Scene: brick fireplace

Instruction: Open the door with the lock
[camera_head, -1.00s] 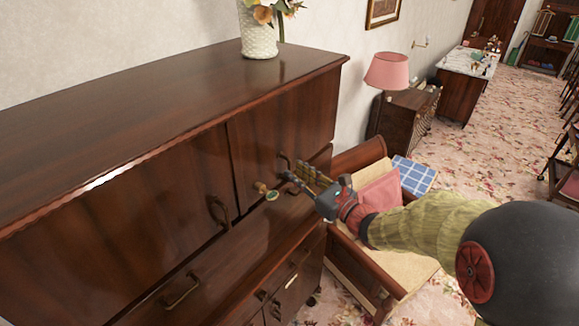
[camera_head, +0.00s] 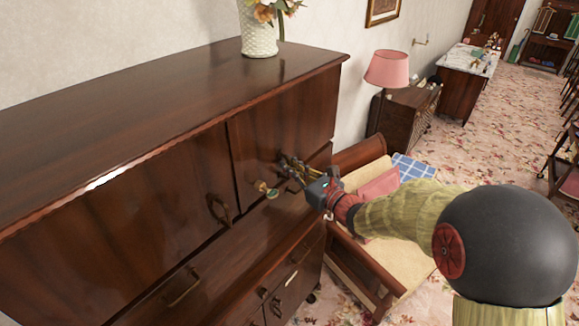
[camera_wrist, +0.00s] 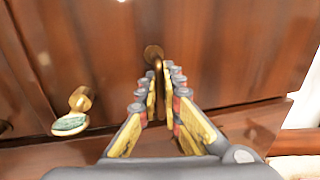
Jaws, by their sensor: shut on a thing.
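The dark wooden cabinet has a right door (camera_head: 285,120) that is closed in its frame. A brass lock with a round green-faced knob or key head (camera_head: 267,190) sticks out at this door's lower left; it also shows in the wrist view (camera_wrist: 72,120). A brass handle (camera_wrist: 155,60) hangs on the door to the right of the lock. My gripper (camera_head: 290,170) is at this handle, its yellow-and-grey fingers (camera_wrist: 160,95) shut on it from both sides. The handle's lower part is partly hidden between the fingers. The lock is apart from my fingers.
The left door (camera_head: 120,215) has its own ring handle (camera_head: 219,211), with drawers below. A white vase (camera_head: 259,30) stands on the cabinet top. A wooden armchair (camera_head: 370,260) stands close to the cabinet's right, under my arm. Carpeted floor (camera_head: 470,140) is clear beyond it.

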